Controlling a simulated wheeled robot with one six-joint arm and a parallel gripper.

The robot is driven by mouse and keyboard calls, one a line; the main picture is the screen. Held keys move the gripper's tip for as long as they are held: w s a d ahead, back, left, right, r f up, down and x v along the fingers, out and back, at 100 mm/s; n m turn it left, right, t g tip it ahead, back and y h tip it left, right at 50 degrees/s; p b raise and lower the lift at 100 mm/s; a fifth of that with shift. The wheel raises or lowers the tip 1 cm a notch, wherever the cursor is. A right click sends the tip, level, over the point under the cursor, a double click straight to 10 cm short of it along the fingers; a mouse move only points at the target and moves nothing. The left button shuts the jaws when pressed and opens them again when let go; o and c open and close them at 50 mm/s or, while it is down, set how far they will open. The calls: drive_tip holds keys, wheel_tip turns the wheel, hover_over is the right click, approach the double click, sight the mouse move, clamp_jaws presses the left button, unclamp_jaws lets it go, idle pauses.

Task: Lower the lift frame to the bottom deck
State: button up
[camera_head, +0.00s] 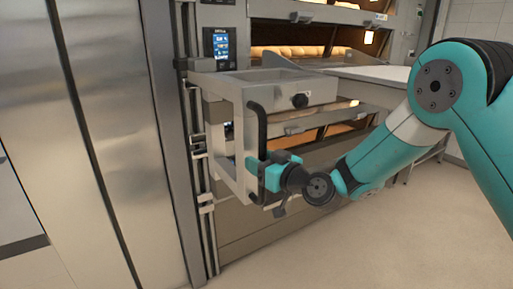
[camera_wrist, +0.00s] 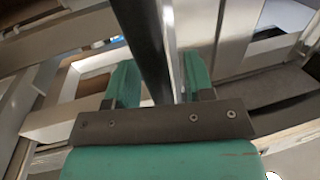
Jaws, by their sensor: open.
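The lift frame (camera_head: 224,92) is a grey box-shaped frame on the front left of the deck oven, its top near the level of a middle deck. A black upright handle (camera_head: 262,125) runs down its near corner, and a black knob (camera_head: 299,101) sits on its front bar. My gripper (camera_head: 262,168) is at the lower part of the handle. In the wrist view my gripper (camera_wrist: 161,85) has its two teal fingers apart, with the black handle (camera_wrist: 143,35) passing between them. Contact with the handle cannot be told.
A light-topped board (camera_head: 375,74) extends right of the frame at deck height. Lit decks hold bread (camera_head: 290,50). A control screen (camera_head: 220,44) is above the frame. Steel panels (camera_head: 110,110) stand at left. The floor (camera_head: 400,225) at front right is clear.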

drive_tip(key=shift+w+a, duration=0.45)
